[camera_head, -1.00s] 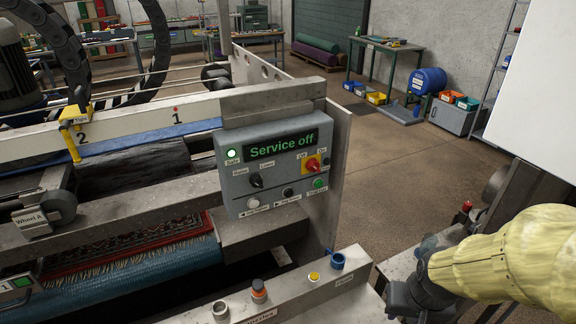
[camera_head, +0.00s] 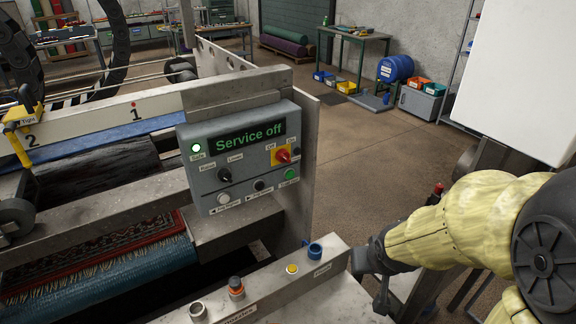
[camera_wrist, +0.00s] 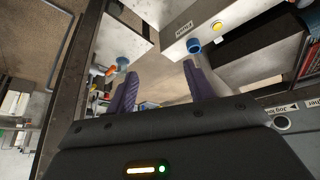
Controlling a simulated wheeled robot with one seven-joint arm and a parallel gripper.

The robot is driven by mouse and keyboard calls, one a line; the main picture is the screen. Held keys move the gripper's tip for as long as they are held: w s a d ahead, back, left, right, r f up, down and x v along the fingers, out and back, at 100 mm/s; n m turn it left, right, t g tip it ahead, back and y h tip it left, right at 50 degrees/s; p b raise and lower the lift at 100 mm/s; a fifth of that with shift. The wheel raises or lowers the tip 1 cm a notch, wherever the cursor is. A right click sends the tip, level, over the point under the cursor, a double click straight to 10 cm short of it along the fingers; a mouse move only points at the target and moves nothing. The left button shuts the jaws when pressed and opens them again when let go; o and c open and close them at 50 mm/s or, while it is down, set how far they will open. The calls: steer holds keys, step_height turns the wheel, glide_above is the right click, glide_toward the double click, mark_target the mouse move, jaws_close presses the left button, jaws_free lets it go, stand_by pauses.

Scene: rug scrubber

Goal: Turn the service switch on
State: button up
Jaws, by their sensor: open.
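The service switch (camera_head: 284,155) is a red knob on a yellow plate, marked Off and On, at the right of the grey control panel (camera_head: 203,157). The panel's display (camera_head: 237,136) reads "Service off" in green, and a green Safe light (camera_head: 196,148) glows at its left. My gripper (camera_head: 380,298) is low and right of the panel, well apart from the switch, its fingers hard to make out there. In the wrist view my gripper (camera_wrist: 158,82) has its two purple fingers spread with nothing between them. The switch cannot be made out in the wrist view.
A ledge (camera_head: 262,300) below the panel carries a yellow button (camera_head: 292,268), a blue ring-shaped holder (camera_head: 314,250) and an orange-topped knob (camera_head: 236,286). A metal plate (camera_head: 304,165) stands behind the panel. Open floor (camera_head: 370,150) lies to the right.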

steer(key=w+r+t+b, duration=0.1)
steer(key=w+t+b, duration=0.15)
steer(key=w, duration=0.25)
steer(key=w+a+r+n+t+y+b, duration=0.3)
steer(key=a+r+n+t+y, duration=0.3)
steer(key=a+r+y, duration=0.3)
steer(key=shift+r+t+y+b, duration=0.45)
steer(key=shift+r+y+b, duration=0.05)
steer(key=shift+y, duration=0.1)
steer(key=shift+a+r, duration=0.1)
steer(key=p, duration=1)
glide_toward(287, 160)
steer(key=x, duration=0.9)
steer(key=shift+w+a, duration=0.15)
steer(key=shift+w, duration=0.05)
